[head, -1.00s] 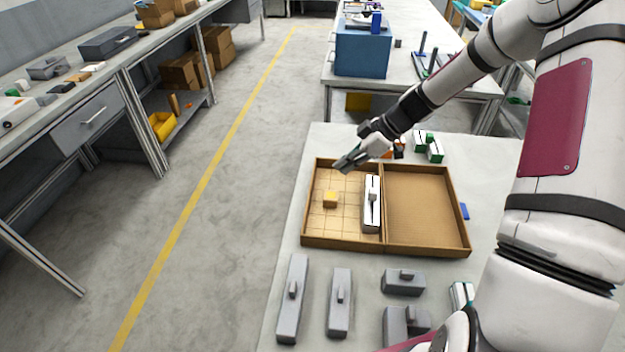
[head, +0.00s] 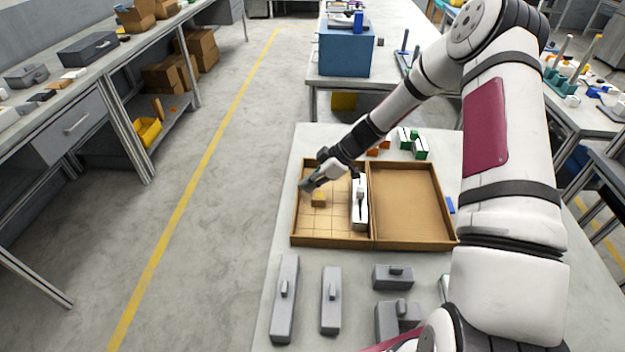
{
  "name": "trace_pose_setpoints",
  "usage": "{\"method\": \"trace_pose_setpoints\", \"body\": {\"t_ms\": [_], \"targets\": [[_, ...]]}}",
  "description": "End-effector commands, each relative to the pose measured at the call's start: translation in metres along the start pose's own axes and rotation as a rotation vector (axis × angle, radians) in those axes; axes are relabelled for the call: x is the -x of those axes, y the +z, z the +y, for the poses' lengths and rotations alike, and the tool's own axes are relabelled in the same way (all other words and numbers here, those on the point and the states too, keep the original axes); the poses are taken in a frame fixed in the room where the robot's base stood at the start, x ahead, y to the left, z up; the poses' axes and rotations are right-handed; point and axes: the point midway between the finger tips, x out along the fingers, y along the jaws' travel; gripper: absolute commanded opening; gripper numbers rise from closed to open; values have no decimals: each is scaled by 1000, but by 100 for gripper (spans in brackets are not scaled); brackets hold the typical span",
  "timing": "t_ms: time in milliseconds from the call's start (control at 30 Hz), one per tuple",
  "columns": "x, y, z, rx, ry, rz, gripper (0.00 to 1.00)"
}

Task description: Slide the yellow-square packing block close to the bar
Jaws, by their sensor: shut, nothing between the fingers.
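The bar (head: 360,207), white with a dark line and a raised knob, lies lengthwise along the right side of that compartment, near the divider. A clear gap separates the block from the bar. My gripper (head: 306,186) is shut and empty. It is above the left compartment, at the upper left of the block in the picture. Whether its tips touch the block cannot be told.
The tray's right compartment (head: 405,205) is empty. Several grey knobbed blocks (head: 331,300) stand on the table in front of the tray. Green-and-white pieces (head: 412,143) and orange pieces lie behind it. A blue piece (head: 450,205) lies to its right.

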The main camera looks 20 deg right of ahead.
Motion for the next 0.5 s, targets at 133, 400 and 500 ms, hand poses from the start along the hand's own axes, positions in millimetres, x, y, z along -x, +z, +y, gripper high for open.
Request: {"method": "trace_pose_setpoints", "body": {"t_ms": [133,400,500], "targets": [[0,0,0,0,0,0,0],[17,19,1,-4,4,0,0],[31,37,0,-6,4,0,0]]}}
